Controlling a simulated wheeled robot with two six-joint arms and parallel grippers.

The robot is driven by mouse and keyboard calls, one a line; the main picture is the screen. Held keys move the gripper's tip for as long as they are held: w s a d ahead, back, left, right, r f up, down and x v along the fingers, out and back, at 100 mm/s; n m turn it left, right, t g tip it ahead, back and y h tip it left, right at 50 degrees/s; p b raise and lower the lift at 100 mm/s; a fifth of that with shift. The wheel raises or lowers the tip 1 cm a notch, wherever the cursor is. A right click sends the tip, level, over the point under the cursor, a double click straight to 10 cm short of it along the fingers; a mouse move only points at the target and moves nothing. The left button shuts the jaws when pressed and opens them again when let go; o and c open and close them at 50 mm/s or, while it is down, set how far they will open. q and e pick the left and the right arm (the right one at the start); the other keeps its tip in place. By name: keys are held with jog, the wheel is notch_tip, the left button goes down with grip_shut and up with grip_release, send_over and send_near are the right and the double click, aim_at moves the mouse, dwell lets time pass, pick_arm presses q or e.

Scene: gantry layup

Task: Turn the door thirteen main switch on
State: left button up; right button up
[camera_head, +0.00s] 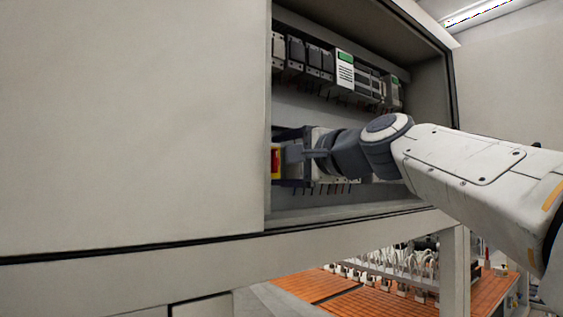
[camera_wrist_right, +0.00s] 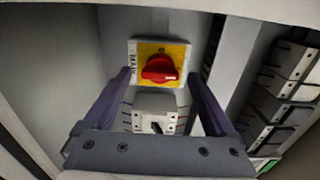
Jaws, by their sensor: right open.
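The main switch is a red rotary knob (camera_wrist_right: 160,68) on a yellow plate (camera_wrist_right: 179,52), seen in the right wrist view inside the cabinet. In the head view the yellow and red switch (camera_head: 275,163) shows at the left edge of the cabinet opening, partly hidden. My right gripper (camera_wrist_right: 160,88) is open and empty, its two fingers pointing at the switch, one on each side below the knob. In the head view my right gripper (camera_head: 292,153) reaches into the cabinet close to the switch. I cannot tell whether it touches. My left gripper is not in view.
The cabinet's pale front panel (camera_head: 130,120) covers the left of the head view. A row of modules (camera_head: 345,72) runs above my right arm. A grey box (camera_wrist_right: 155,108) sits below the switch.

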jog(key=b+v, duration=0.4)
jog(key=v, duration=0.6)
